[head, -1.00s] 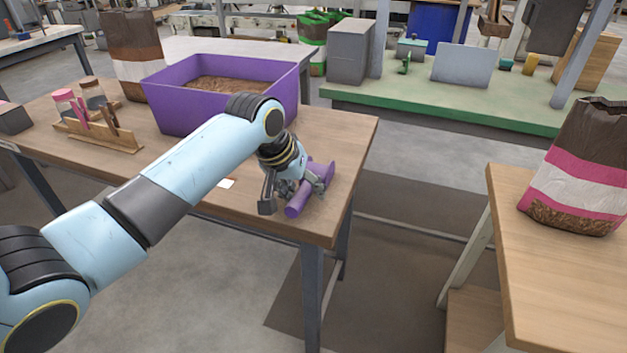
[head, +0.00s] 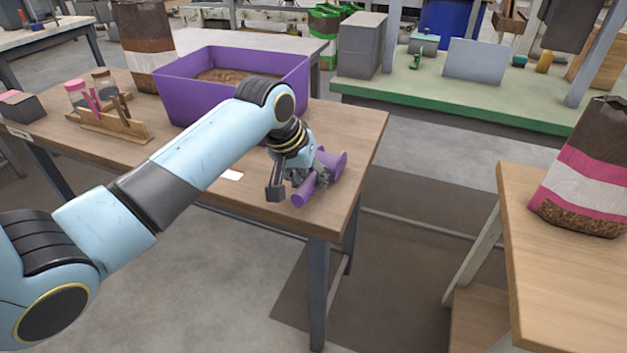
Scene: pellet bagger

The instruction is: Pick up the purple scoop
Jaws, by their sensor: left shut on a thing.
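The purple scoop (head: 333,163) is at the right end of the wooden table (head: 350,125), its rounded handle end pointing toward the table's front edge. My left gripper (head: 309,184) is around the scoop, shut on it, with its fingers covering the middle part. I cannot tell whether the scoop rests on the tabletop or is just above it. My right gripper is not in view.
A purple bin (head: 208,103) of brown pellets stands behind my left arm. A wooden rack (head: 112,127) with small tools and jars is at the left. A brown, pink and white bag (head: 585,180) stands on another table at the right. Floor lies between the tables.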

